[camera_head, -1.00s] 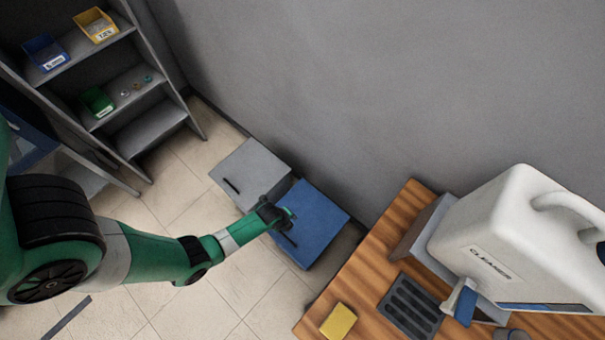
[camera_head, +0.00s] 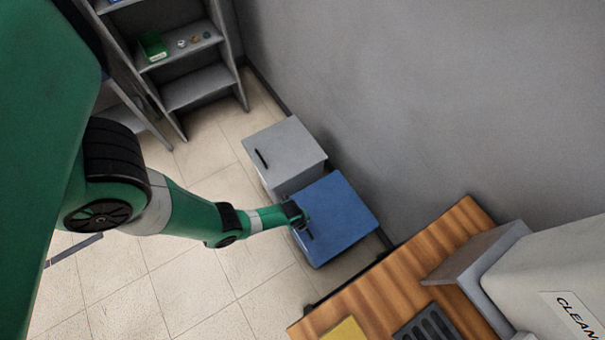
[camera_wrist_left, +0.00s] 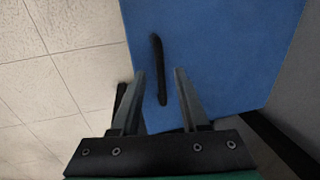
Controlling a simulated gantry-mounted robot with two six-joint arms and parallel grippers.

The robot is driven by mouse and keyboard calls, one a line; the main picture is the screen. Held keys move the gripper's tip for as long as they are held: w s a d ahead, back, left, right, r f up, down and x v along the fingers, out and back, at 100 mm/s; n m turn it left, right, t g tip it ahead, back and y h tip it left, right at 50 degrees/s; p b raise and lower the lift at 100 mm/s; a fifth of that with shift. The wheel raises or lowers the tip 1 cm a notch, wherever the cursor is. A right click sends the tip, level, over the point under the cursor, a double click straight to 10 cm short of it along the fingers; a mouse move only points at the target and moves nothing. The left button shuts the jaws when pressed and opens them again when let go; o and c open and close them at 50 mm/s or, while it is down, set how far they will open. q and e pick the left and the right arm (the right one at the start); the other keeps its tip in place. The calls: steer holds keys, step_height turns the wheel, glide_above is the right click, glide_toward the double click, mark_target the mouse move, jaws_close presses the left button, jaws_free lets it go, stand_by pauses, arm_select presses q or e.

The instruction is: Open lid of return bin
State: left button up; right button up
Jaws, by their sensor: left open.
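Two lidded bins stand on the floor against the wall, one with a blue lid (camera_head: 342,215) and one with a grey lid (camera_head: 285,148). No label shows which is the return bin. Both lids look shut. The blue lid has a dark bar handle near its edge, clear in the left wrist view (camera_wrist_left: 159,70). My left gripper (camera_head: 298,213) is over that edge of the blue lid. In the left wrist view its open fingers (camera_wrist_left: 160,85) sit on either side of the handle's near end, with gaps on both sides. Whether they are at handle height is unclear. My right gripper is out of view.
A grey shelf (camera_head: 195,88) stands at upper left. Tiled floor (camera_head: 185,290) is free in front.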

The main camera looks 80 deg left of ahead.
arm_select(q)
steer(key=shift+w+f, duration=0.1)
steer(key=shift+f, duration=0.3)
jaws_close()
stand_by(1.2)
